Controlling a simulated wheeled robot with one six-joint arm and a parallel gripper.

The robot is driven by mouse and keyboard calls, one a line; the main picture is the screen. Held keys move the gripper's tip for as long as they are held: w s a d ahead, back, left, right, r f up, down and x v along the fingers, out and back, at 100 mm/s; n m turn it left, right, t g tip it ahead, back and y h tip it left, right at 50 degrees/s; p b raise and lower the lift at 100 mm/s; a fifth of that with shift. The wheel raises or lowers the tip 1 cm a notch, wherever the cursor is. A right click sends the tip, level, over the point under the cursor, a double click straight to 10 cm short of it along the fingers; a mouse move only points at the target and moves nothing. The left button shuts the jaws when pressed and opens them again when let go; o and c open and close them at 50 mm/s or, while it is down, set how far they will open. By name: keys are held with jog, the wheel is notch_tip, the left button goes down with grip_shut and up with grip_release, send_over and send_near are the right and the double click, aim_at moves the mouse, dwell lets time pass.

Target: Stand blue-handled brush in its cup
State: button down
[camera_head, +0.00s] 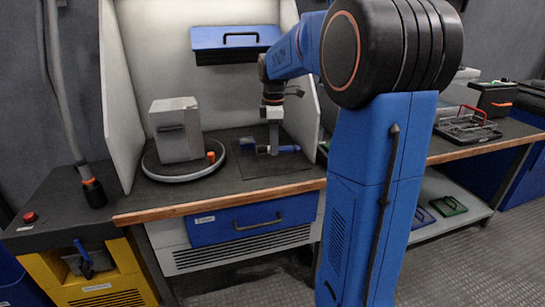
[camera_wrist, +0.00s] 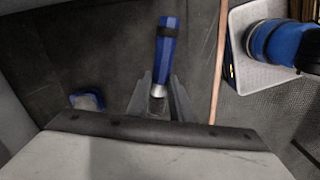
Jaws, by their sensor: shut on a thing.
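The blue-handled brush (camera_wrist: 166,50) lies level in my gripper (camera_wrist: 159,97) in the wrist view. Its handle points away to the top of that view, and the two fingers close on its metal neck. In the head view my gripper (camera_head: 274,150) is low over the bench, with the blue handle (camera_head: 289,149) sticking out to its right. A small blue thing with a pale part (camera_head: 247,144) is just left of my gripper, and also shows in the wrist view (camera_wrist: 87,101). I cannot tell surely whether it is the cup. The brush's bristle end is hidden.
A grey box (camera_head: 177,130) and an orange cylinder (camera_head: 211,157) stand on a round plate (camera_head: 182,174) to the left. A pale side panel (camera_head: 118,90) and a blue wall cabinet (camera_head: 236,40) bound the bench. The dark mat (camera_head: 262,170) has clear room in front.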

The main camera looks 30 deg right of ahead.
aim_at(274, 165)
jog(key=shift+f, duration=2.25)
jog(key=shift+f, duration=0.2)
jog(key=c, duration=1.6)
grip_release()
jog(key=shift+r, duration=0.1)
notch_tip(274, 165, up, 17)
jog(key=s+a+f+m+t, duration=0.1)
jog(key=s+a+f+m, duration=0.15)
jog(key=s+a, duration=0.4)
jog(key=s+a+f+m+t, duration=0.1)
jog(key=s+a+f+m, duration=0.15)
jog(key=s+a, duration=0.4)
jog(key=s+a+f+m+t, duration=0.1)
jog(key=s+f+m, duration=0.1)
jog(key=s+f, duration=0.2)
jog(key=s+a+f+m+t, duration=0.1)
jog(key=s+f+m, duration=0.1)
jog(key=s+f, duration=0.2)
jog(key=s+a+f+m, duration=0.2)
jog(key=s+f+m, duration=0.1)
jog(key=s, duration=0.5)
jog(key=shift+s+a+f+t, duration=0.1)
jog(key=shift+s+f+t, duration=0.15)
jog(key=shift+f+t, duration=0.25)
